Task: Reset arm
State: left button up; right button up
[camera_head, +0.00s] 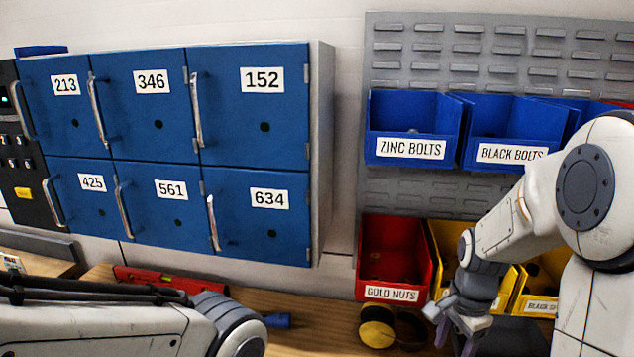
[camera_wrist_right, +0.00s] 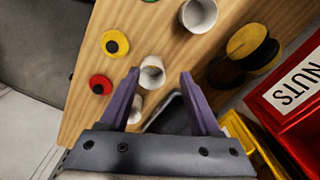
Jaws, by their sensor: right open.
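My right arm comes in from the right in the head view, its gripper (camera_head: 455,322) hanging low in front of the lower bins. In the right wrist view the two purple fingers of this gripper (camera_wrist_right: 160,78) are spread apart with nothing held. A white cup (camera_wrist_right: 152,70) shows between the fingertips on the wooden table; I cannot tell how far below them it is. My left arm crosses the bottom left of the head view, and its gripper is out of the picture.
Red GOLD NUTS bin (camera_head: 390,255) and blue bins (camera_head: 412,115) hang on the grey panel (camera_head: 460,195). Shut blue lockers (camera_head: 255,110) are left.

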jog(key=s+a+n+b, duration=0.25)
jog(key=a+n, duration=0.45)
jog(key=a, duration=0.4)
jog(key=s+a+n+y+b, duration=0.1)
jog(key=s+a+n+b, duration=0.1)
jog(key=s+a+n, duration=0.9)
jog(key=s+n, duration=0.3)
jog(key=n, duration=0.1)
jog(key=shift+s+a+f+n, duration=0.15)
jog(key=shift+s+a+n, duration=0.1)
jog(key=shift+a+n, duration=0.1)
